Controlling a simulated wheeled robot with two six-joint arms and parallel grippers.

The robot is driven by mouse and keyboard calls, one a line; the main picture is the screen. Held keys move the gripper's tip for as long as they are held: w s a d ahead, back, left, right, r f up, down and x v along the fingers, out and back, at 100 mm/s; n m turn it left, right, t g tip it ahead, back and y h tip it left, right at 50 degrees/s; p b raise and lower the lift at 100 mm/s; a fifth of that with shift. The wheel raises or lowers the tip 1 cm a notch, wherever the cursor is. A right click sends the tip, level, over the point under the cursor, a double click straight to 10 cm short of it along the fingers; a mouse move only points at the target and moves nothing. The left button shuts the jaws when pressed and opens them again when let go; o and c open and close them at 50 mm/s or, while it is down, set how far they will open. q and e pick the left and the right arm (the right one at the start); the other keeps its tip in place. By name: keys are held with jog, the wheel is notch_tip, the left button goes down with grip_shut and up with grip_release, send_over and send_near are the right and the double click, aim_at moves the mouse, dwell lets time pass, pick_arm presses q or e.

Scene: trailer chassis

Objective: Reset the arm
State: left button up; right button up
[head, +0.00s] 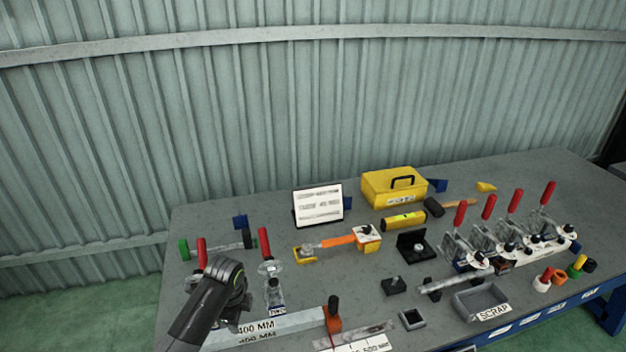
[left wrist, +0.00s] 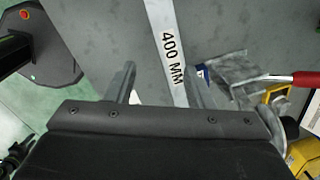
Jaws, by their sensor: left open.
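My left arm (head: 212,300) comes in from the lower left of the head view, bent over the front left of the table. Its gripper is hidden there. In the left wrist view, my left gripper (left wrist: 160,85) is open, with its two grey fingers apart and nothing held. A pale bar marked 400 MM (left wrist: 164,25) shows past the fingers, running toward the right finger; it also shows in the head view (head: 290,322) beside my arm. My right gripper is in neither view.
The grey table (head: 400,330) holds red-handled toggle clamps (head: 480,225), a yellow toolbox (head: 392,190), an orange-handled tool (head: 340,241), a white sign (head: 318,206) and a grey SCRAP tray (head: 478,299). A red-handled clamp (left wrist: 245,75) is close to the right finger. A corrugated wall (head: 280,110) stands behind.

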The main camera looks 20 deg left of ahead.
pick_arm(q)
jog(key=s+d+r+n+t+y, duration=0.1)
jog(key=s+d+r+n, duration=0.15)
jog(key=s+n, duration=0.8)
jog(key=s+d+r+n+t, duration=0.2)
jog(key=s+r+n, duration=0.3)
jog(key=s, duration=1.1)
notch_tip(320, 180, down, 33)
jog(key=a+g+b, duration=0.2)
jog(key=b, duration=0.5)
jog(key=s+d+f+b, duration=0.1)
jog(key=s+f+b, duration=0.2)
jog(key=s+f, duration=0.4)
jog(key=s+f+g+b, duration=0.1)
jog(key=s+f+b, duration=0.2)
jog(key=s+f, duration=0.5)
notch_tip(320, 180, down, 6)
jog(key=shift+d+f+h, duration=0.2)
jog(key=shift+d+h, duration=0.15)
jog(key=shift+h, duration=0.05)
